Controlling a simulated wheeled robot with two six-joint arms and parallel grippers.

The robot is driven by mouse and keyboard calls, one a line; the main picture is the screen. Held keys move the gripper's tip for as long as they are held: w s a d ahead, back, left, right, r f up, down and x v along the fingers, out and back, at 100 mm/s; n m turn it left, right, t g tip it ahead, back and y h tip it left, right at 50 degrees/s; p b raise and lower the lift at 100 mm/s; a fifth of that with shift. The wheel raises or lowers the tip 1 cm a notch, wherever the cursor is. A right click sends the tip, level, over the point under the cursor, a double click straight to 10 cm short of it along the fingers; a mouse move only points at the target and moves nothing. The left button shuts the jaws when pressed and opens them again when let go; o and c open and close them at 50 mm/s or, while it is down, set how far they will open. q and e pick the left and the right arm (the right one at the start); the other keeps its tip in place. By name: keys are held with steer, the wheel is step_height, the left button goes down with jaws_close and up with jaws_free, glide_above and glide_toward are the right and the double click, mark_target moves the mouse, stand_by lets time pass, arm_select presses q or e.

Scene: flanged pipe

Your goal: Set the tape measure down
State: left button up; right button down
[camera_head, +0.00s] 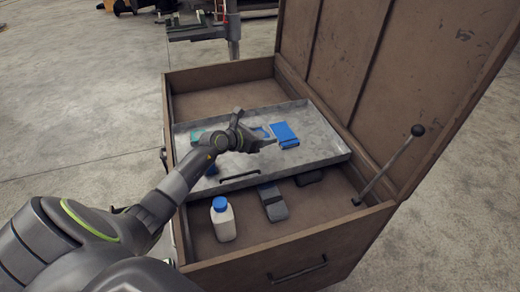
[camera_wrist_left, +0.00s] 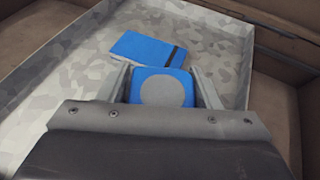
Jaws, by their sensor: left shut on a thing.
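The tape measure (camera_wrist_left: 162,88) is a blue rounded block with a grey round face. It sits between the fingers of my left gripper (camera_wrist_left: 163,84) in the left wrist view. My left gripper (camera_head: 266,140) is shut on it over the grey metal tray (camera_head: 325,152) in the head view, where only a bit of blue tape measure (camera_head: 262,131) shows. The tape measure's underside is hidden, so I cannot tell whether it touches the tray. My right gripper is not in view.
A blue notebook (camera_head: 285,134) with a dark strap lies on the tray just beyond the tape measure. The tray sits in a brown chest (camera_head: 300,238) with its lid (camera_head: 350,70) up. A white bottle (camera_head: 223,222) and dark cases (camera_head: 272,203) stand in front. A lever (camera_head: 390,165) rises at right.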

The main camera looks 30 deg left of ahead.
mark_target(262, 155)
arm_select(q)
step_height(262, 155, down, 4)
steer(key=shift+r+b, duration=0.25)
steer(key=shift+b, duration=0.1)
step_height(262, 155, down, 2)
steer(key=shift+f+b, duration=0.2)
steer(key=shift+b, duration=0.25)
steer(key=shift+f, duration=0.55)
steer(key=o, duration=1.1)
steer(key=shift+o, duration=0.2)
steer(key=shift+r, duration=0.15)
